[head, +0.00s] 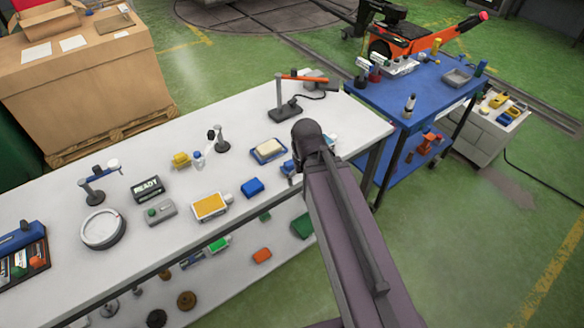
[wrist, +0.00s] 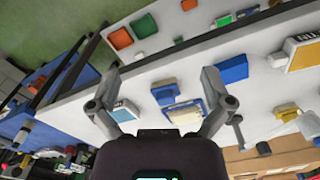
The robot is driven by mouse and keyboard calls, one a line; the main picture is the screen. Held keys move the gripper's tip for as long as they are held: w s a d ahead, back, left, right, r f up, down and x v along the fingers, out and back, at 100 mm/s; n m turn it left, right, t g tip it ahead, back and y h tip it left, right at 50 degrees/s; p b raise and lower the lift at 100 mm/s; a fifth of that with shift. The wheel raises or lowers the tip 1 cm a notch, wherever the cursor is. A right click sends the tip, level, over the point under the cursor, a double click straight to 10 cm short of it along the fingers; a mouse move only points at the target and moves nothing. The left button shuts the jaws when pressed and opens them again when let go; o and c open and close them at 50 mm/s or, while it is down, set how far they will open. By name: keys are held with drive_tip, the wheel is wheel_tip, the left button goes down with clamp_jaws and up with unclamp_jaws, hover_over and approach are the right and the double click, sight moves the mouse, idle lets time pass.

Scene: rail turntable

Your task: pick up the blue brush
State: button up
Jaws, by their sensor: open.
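My gripper (wrist: 160,82) is open and empty in the wrist view, its two fingers wide apart above the white bench. Between the fingers, below them on the bench, lies a small blue block-like thing (wrist: 165,93); it shows partly behind my arm in the head view (head: 289,167). A second blue block (wrist: 232,70) lies to its right in the wrist view, and in the head view (head: 252,187) near the front edge. Either may be the blue brush; bristles are too small to tell.
A yellow-faced box (head: 210,206) and a lamp-like stand (head: 285,108) are also on the white bench (head: 330,110). A blue cart (head: 430,85) stands to the right.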

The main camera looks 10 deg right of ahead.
wheel_tip(320, 180, up, 3)
drive_tip(key=n+p, duration=0.3)
drive_tip(key=n, duration=0.1)
hover_over(290, 162)
drive_tip(key=shift+r, duration=0.15)
wheel_tip(290, 162, down, 9)
drive_tip(key=b, duration=0.8)
drive_tip(key=shift+r, duration=0.15)
drive_tip(key=shift+b, duration=0.3)
drive_tip(key=shift+s+f+b, duration=0.1)
drive_tip(key=shift+f+b, duration=2.4)
drive_tip(key=shift+f, duration=0.1)
drive_tip(key=c, duration=1.2)
